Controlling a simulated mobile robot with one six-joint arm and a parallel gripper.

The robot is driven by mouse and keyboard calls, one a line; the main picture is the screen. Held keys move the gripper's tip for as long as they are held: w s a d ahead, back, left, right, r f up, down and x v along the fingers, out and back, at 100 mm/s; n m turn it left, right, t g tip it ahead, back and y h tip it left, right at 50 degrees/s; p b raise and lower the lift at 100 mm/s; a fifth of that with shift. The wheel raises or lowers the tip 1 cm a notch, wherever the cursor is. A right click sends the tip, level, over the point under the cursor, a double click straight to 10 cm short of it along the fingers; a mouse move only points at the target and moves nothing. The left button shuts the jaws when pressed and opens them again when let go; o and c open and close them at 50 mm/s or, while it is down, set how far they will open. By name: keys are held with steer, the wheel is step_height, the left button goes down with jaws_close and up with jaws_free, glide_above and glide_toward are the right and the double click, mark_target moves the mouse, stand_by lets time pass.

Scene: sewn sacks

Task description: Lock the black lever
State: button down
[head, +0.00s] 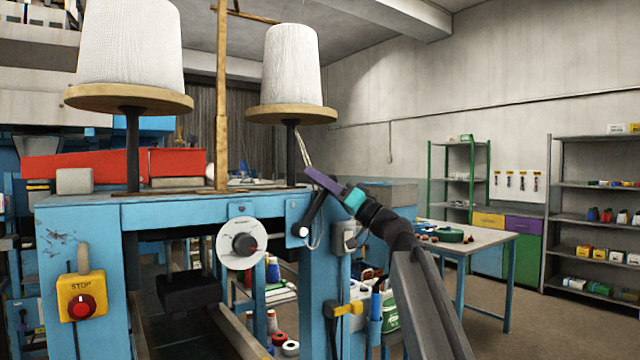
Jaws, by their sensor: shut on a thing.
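The black lever (311,215) is a short dark bar on the front of the blue machine frame, right of centre. It slants up and right from a pivot with a white centre near its lower end. My gripper (317,180), with a purple part and a teal band, reaches in from the lower right and is shut at the lever's upper end. The jaws hide that end, so the exact contact is hard to see.
The blue machine frame (180,213) carries two white thread cones (287,66). Left of the lever are a white dial (229,257) with a black knob and a yellow box with a red stop knob (82,307). A grey box (344,238) sits close right. A table (489,245) stands behind.

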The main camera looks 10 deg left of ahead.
steer(key=shift+r, duration=0.3)
steer(key=c, duration=1.6)
jaws_free()
steer(key=shift+o, duration=0.2)
steer(key=shift+f, duration=0.1)
steer(key=shift+s+d+f, duration=0.1)
steer(key=shift+f, duration=0.1)
steer(key=b+v, duration=0.2)
steer(key=v, duration=1.1)
steer(key=shift+d, duration=0.2)
steer(key=shift+f, duration=0.1)
